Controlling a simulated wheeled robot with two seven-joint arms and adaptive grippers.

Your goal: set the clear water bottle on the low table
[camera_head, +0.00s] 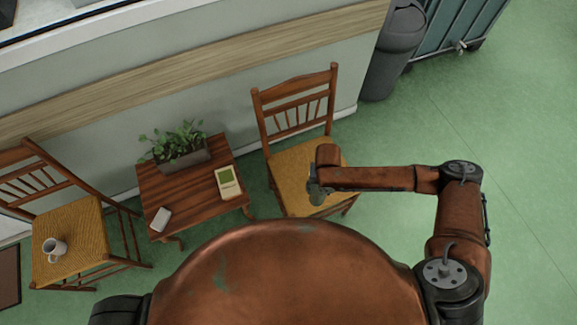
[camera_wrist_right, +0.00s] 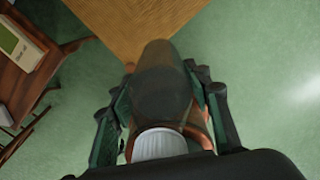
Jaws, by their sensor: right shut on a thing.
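The clear water bottle (camera_wrist_right: 163,78) shows in the right wrist view as a dark, see-through body with a white ribbed cap (camera_wrist_right: 158,145) towards the camera. My right gripper (camera_wrist_right: 162,112) is shut on it, one finger on each side. In the head view my right gripper (camera_head: 317,190) is over the front of the right chair's seat; the bottle is hard to make out there. The low wooden table (camera_head: 191,190) stands left of that chair, and its corner shows at the left of the wrist view (camera_wrist_right: 30,85). My left gripper is not in view.
On the table are a potted plant (camera_head: 180,150) at the back, a cream-and-green box (camera_head: 228,182) at the right and a small pale object (camera_head: 160,219) at front left. Chairs flank it; the left chair (camera_head: 75,245) holds a mug (camera_head: 54,249). The tabletop's middle is bare.

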